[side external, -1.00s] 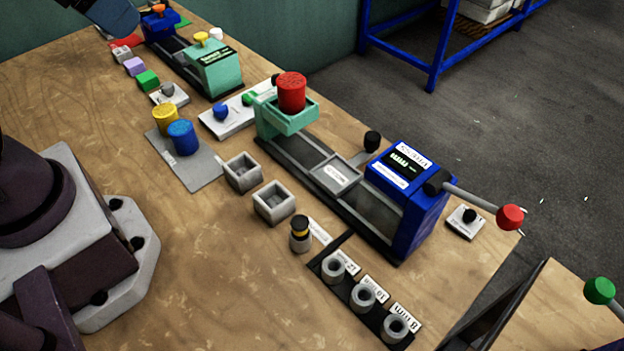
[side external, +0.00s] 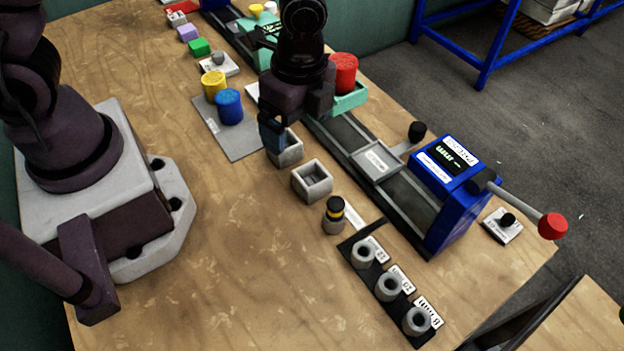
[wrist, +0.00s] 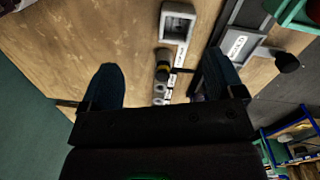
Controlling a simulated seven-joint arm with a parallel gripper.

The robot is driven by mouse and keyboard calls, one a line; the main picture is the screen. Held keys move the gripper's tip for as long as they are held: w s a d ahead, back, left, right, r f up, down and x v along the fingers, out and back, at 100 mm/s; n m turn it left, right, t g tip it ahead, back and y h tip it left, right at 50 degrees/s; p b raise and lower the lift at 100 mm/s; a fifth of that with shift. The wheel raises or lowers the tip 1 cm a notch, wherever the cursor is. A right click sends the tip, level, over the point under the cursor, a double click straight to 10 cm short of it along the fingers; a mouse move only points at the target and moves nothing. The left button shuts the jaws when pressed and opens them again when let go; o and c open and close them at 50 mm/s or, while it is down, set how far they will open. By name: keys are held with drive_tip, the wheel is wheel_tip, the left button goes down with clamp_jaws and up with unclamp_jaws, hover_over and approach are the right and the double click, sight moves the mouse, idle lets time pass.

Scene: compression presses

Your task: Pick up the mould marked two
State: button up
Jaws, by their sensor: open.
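Two grey square open-topped boxes, which look like the moulds, sit on the wooden table. The nearer box (side external: 312,180) is in full view; the farther box (side external: 288,152) is partly hidden behind my gripper. I cannot read a mark on either, so I cannot tell which is two. My gripper (side external: 272,138) points down over or just beside the farther box; its height is unclear. One grey box (wrist: 177,22) shows ahead of the fingers there.
A long press with a blue head (side external: 452,190) and a red cylinder (side external: 344,72) lies right of the boxes. A black-and-yellow post (side external: 334,215) and several labelled grey rings (side external: 388,287) stand nearer. Yellow and blue cylinders (side external: 229,107) stand to the left. The table front is clear.

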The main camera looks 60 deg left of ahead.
drive_tip(key=w+m, duration=0.2)
drive_tip(key=m, duration=0.1)
hover_over(313, 175)
drive_tip(key=s+d, duration=0.1)
drive_tip(key=s, duration=0.1)
drive_tip(key=shift+t, duration=0.4)
drive_tip(key=f, duration=0.7)
drive_tip(key=shift+w+d+f, duration=0.1)
drive_tip(key=shift+w+f, duration=0.1)
drive_tip(key=shift+w, duration=0.05)
drive_tip(key=shift+w+d+f, duration=0.1)
drive_tip(key=shift+f, duration=1.3)
drive_tip(key=shift+d+f, duration=0.1)
drive_tip(key=shift+f, duration=1.25)
drive_tip(key=c, duration=1.2)
drive_tip(key=shift+r, duration=0.15)
